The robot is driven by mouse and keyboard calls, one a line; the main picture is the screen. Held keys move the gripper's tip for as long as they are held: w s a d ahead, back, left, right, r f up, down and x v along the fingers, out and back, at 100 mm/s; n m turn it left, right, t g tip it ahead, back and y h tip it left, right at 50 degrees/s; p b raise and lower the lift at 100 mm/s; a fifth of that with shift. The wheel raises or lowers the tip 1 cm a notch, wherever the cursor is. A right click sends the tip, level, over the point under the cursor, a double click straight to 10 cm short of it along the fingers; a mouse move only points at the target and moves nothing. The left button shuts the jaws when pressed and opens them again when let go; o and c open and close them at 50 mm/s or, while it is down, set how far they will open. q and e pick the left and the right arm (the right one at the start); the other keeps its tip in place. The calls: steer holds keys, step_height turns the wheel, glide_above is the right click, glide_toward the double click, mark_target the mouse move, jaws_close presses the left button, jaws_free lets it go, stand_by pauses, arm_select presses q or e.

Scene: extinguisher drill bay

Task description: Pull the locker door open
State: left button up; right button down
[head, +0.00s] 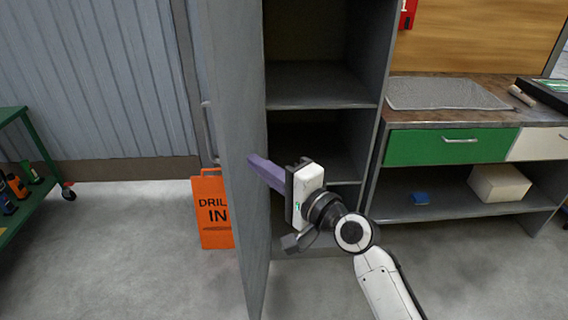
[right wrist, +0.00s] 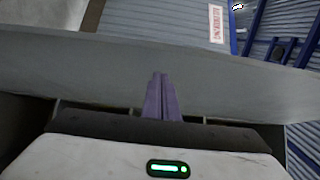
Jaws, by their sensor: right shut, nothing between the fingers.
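The grey locker door (head: 240,130) stands swung open on the left side of the tall grey locker (head: 320,92), seen nearly edge-on in the head view. A bar handle (head: 208,130) is on its outer, left face. My right gripper (head: 252,160) is shut and empty, with its purple fingers at the inner face of the door. In the right wrist view the closed fingers (right wrist: 161,78) point at the grey door panel (right wrist: 230,75); whether they touch it I cannot tell. My left gripper is not in view.
An orange drill sign (head: 212,210) stands on the floor behind the door. A workbench (head: 470,115) with a green drawer (head: 450,146) is right of the locker. A green cart (head: 22,180) stands at the left. The floor between is clear.

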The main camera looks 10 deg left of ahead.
steer(key=shift+d, duration=0.1)
stand_by(0.3)
steer(key=s+d, duration=0.6)
steer(key=s, duration=0.4)
steer(key=s+d+f+n+h, duration=0.1)
steer(key=s+d+f+h, duration=0.3)
steer(key=f, duration=0.6)
steer(key=w+d+f+n+h, duration=0.1)
steer(key=d+f+h, duration=0.1)
steer(key=d+f, duration=0.6)
steer(key=s+d+f+n+g+h, duration=0.2)
steer(key=s+d+f+n+h, duration=0.4)
steer(key=s+d+f, duration=0.7)
steer(key=s+f+n, duration=0.1)
steer(key=s+f, duration=0.2)
steer(key=f, duration=0.1)
steer(key=shift+d+f, duration=0.25)
steer(key=shift+f, duration=0.05)
